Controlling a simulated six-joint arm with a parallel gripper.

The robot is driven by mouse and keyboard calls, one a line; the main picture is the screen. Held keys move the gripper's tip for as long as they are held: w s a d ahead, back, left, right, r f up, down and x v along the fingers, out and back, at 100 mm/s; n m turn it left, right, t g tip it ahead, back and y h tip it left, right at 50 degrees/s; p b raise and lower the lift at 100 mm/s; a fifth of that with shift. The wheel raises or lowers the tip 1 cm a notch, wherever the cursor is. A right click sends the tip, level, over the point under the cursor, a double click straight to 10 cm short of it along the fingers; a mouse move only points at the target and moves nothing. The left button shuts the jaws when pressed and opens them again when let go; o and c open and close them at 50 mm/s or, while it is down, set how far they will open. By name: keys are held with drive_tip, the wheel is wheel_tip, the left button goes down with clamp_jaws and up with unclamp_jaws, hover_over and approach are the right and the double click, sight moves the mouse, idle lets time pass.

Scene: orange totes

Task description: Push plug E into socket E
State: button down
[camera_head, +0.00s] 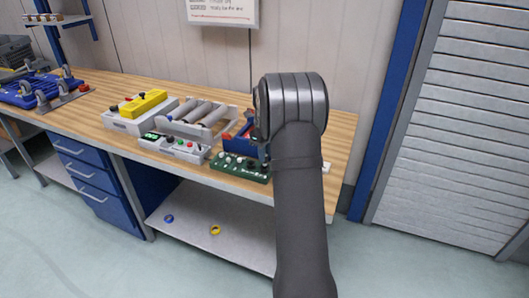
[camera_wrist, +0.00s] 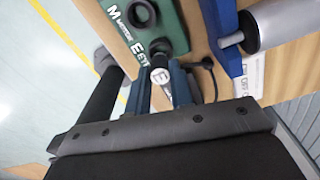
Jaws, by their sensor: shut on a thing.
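The plug (camera_wrist: 161,75), with a pale face marked with a dark letter that looks like E, is between the blue fingers of my gripper (camera_wrist: 160,84), which is shut on it. The green socket board (camera_wrist: 172,33) is just beyond the fingertips in the wrist view, with white lettering that includes an E. A round dark socket (camera_wrist: 142,14) sits on it, apart from the plug in the picture; I cannot tell the gap in depth. In the head view the green board (camera_head: 228,166) lies at the bench's front edge, and my arm hides the gripper and plug.
A black cable (camera_wrist: 207,66) curves right of the fingers. A blue holder with a grey roller (camera_wrist: 270,24) stands right of the board. On the wooden bench (camera_head: 112,89) are a control box (camera_head: 174,149), grey rollers (camera_head: 200,111) and a yellow block (camera_head: 143,104).

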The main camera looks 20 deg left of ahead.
drive_tip(key=shift+f, duration=0.25)
drive_tip(key=shift+f, duration=0.65)
drive_tip(key=shift+f, duration=0.2)
idle(0.3)
drive_tip(key=c, duration=1.2)
unclamp_jaws()
wheel_tip(320, 180, up, 17)
drive_tip(key=shift+r, duration=0.2)
